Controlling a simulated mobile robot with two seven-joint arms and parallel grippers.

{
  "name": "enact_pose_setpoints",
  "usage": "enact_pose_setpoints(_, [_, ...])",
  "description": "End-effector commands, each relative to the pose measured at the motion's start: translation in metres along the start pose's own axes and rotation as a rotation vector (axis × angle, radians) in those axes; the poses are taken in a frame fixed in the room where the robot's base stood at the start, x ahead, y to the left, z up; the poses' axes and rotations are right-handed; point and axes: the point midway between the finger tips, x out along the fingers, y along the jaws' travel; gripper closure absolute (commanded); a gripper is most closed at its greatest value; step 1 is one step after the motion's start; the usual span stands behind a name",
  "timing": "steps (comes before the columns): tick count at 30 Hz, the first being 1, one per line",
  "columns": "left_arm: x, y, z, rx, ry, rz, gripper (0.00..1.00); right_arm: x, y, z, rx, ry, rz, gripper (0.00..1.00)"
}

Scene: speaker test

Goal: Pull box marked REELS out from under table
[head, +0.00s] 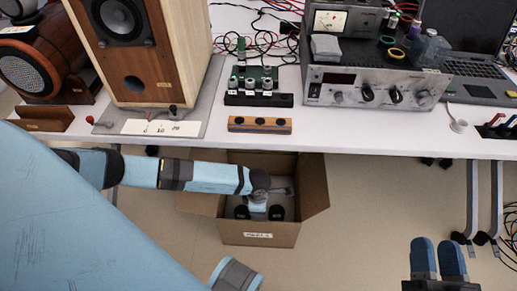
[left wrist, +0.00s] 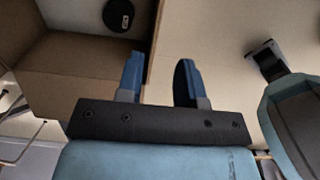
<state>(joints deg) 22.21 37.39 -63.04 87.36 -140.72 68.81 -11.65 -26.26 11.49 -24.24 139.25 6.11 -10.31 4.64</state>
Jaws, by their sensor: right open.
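An open cardboard box (head: 311,190) stands on the floor, partly under the table (head: 345,147). Its front carries a small white label (head: 258,236), too blurred to read surely. Dark items lie inside. My left arm reaches down over the box; its hand is above the opening and partly hides the inside. In the left wrist view my left gripper (left wrist: 160,82) is open. A black round item (left wrist: 118,15) lies inside. My right gripper (head: 438,258) is open and empty, right of the box.
A wooden speaker (head: 172,50), a grey amplifier (head: 375,88), a wooden strip with dark knobs (head: 260,125) and cables crowd the tabletop. Table legs (head: 472,195) stand at the right. The floor (head: 370,210) between box and legs is clear.

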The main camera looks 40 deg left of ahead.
Motion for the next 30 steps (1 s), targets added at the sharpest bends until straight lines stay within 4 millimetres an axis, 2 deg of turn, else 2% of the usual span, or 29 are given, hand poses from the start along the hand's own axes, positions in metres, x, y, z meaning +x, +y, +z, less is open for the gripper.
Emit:
enact_pose_setpoints(4, [0.006,-0.001,0.0,-0.001,-0.001,-0.002,0.66,0.0,0.001,0.004,0.0,-0.009,0.0,0.57])
enact_pose_setpoints(8, [0.024,-0.001,0.0,-0.002,-0.001,-0.003,0.66,-0.001,0.003,0.014,0.002,-0.035,-0.001,0.57])
enact_pose_setpoints(22, [0.114,-0.001,0.001,-0.002,-0.002,-0.003,0.66,-0.007,0.011,0.069,0.01,-0.215,-0.016,0.57])
enact_pose_setpoints(30, [0.137,-0.001,0.001,-0.001,-0.003,-0.002,0.66,-0.01,0.012,0.084,0.011,-0.277,-0.023,0.57])
